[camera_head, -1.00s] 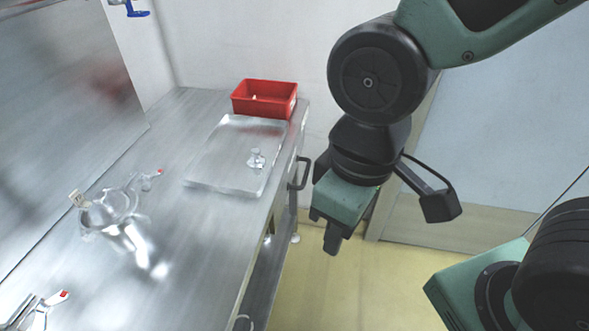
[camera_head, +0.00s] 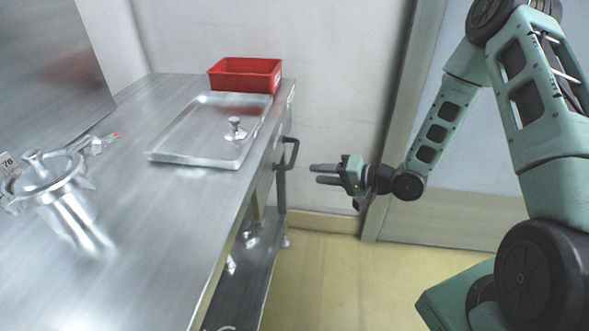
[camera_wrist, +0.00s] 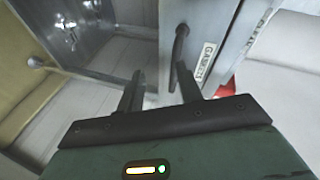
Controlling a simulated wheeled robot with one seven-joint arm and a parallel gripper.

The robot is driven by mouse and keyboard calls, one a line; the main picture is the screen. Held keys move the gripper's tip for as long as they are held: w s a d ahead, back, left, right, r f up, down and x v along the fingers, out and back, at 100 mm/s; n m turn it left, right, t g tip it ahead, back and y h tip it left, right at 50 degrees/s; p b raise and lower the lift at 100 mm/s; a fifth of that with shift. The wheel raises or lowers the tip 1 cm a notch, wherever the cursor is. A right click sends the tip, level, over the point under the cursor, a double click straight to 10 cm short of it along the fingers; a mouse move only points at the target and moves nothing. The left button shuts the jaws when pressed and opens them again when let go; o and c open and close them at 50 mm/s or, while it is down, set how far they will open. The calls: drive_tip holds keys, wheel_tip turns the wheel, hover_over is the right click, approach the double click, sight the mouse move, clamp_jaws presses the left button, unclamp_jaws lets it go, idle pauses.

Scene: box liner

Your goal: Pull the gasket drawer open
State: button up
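The gasket drawer is set in the table's right side, just under the top. Its dark bar handle (camera_head: 290,154) sticks out there, and the drawer looks closed. In the wrist view the drawer front (camera_wrist: 199,27) shows the dark handle (camera_wrist: 179,46) and a white label (camera_wrist: 206,62) that seems to read GASKETS. My gripper (camera_head: 314,174) is open and empty, to the right of the handle and slightly below it, with its fingers pointing at the table side. In the wrist view the gripper (camera_wrist: 160,80) has the handle ahead of its fingers, not between them.
A metal tray (camera_head: 165,153) with a small metal fitting (camera_head: 235,129) lies on the steel table (camera_head: 150,235). A red bin (camera_head: 245,76) stands at the back, a metal vessel (camera_head: 70,205) at the left. A lower shelf (camera_head: 243,285) holds small parts. The floor right of the table is clear.

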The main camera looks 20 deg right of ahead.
drive_tip(key=s+d+f+m+t+y+b, duration=0.2)
drive_tip(key=s+d+f+m+t, duration=0.1)
drive_tip(key=d+m+t, duration=0.2)
approach(295, 152)
drive_tip(key=shift+m, duration=0.4)
drive_tip(key=x, duration=1)
drive_tip(key=shift+a+f, duration=0.15)
drive_tip(key=shift+f, duration=0.25)
clamp_jaws()
